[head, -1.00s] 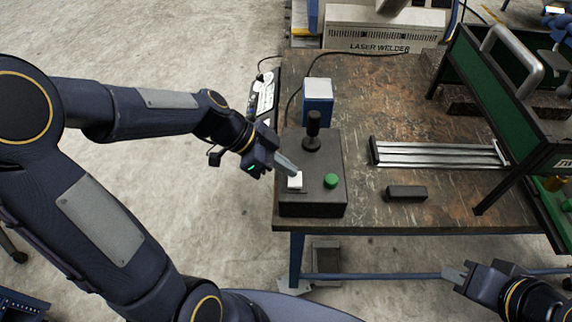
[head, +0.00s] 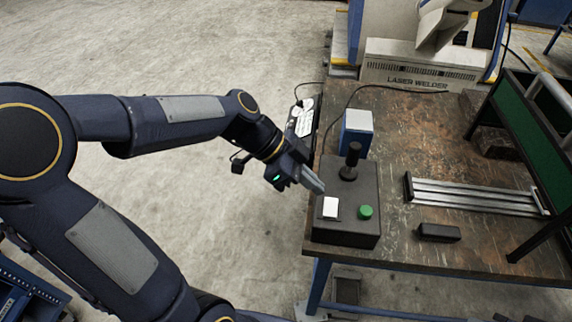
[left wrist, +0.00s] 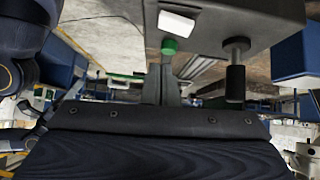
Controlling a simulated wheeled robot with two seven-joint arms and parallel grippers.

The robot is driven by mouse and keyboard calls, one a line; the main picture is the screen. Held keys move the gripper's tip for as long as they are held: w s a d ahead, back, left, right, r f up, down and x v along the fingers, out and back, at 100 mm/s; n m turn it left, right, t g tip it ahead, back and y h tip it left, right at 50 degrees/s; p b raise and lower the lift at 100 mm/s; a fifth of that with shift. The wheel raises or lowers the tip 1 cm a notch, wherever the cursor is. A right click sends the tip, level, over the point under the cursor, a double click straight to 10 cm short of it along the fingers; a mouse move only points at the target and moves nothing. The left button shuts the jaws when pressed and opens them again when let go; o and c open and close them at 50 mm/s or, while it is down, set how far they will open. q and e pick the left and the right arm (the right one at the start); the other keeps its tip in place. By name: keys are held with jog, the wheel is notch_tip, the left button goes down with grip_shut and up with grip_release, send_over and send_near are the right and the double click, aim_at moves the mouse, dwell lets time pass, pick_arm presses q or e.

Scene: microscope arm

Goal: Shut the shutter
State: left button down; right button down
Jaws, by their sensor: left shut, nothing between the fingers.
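A black control box (head: 347,233) sits at the table's near left corner. On its top are a white rocker-like switch (head: 330,207), a green button (head: 365,212) and a black joystick (head: 350,160). Nothing is marked as a shutter. My left gripper (head: 317,185) is shut and empty, its tips just above-left of the white switch; I cannot tell whether they touch the box. In the left wrist view, the white switch (left wrist: 177,22), green button (left wrist: 169,46) and joystick (left wrist: 236,70) appear beyond the closed fingers (left wrist: 164,85). My right gripper is out of view.
A blue-and-white box (head: 357,134) stands behind the control box. A metal rail piece (head: 475,194) and a small black block (head: 438,232) lie to the right. A green-panelled frame (head: 540,125) stands at the right. A laser welder (head: 420,70) is behind the table.

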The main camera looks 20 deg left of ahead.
pick_arm(q)
jog(key=v, duration=0.6)
jog(key=shift+s+r, duration=0.3)
jog(key=shift+s, duration=0.05)
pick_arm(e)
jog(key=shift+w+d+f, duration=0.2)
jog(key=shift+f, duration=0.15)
pick_arm(q)
jog(key=shift+a, duration=0.1)
